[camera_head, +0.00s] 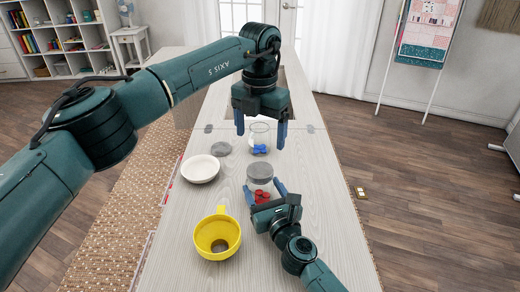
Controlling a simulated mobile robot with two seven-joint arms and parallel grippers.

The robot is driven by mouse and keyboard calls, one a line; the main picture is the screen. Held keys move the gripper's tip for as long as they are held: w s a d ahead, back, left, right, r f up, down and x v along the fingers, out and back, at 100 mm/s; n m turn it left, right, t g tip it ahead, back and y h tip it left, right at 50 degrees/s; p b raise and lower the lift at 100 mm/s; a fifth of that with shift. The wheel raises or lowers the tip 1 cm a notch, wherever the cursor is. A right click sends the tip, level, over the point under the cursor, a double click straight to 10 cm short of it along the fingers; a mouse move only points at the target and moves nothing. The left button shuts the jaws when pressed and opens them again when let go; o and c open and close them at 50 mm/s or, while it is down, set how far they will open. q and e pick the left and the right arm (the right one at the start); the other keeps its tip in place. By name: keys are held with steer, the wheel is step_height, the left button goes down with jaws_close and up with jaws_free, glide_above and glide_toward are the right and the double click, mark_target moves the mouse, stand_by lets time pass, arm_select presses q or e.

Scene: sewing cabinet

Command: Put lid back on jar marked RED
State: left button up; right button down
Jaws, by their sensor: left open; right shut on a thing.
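A clear jar with red contents (262,196) stands on the table, with a grey round lid (260,170) at its top. I cannot tell whether the lid is seated or held. My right gripper (265,189) is shut on this jar, one finger on each side. A second clear jar with blue contents (260,148) stands farther back, and its top looks open. A second grey lid (221,149) lies on the table to its left. My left gripper (261,132) is open, pointing down, with its fingers either side of the blue jar's upper part in the picture. No jar marking is readable.
A white bowl (200,169) stands on the table (328,190) at left. A yellow funnel-like container (217,238) stands nearer the front left. The table's right side is clear. A shelf and a hanging quilt are far off.

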arm_select(q)
step_height(320, 180, up, 2)
steer(key=shift+r, duration=0.1)
arm_select(e)
steer(key=shift+c, duration=1.1)
jaws_free()
steer(key=shift+s, duration=0.1)
steer(key=v, duration=1.3)
arm_select(q)
steer(key=shift+r, duration=0.15)
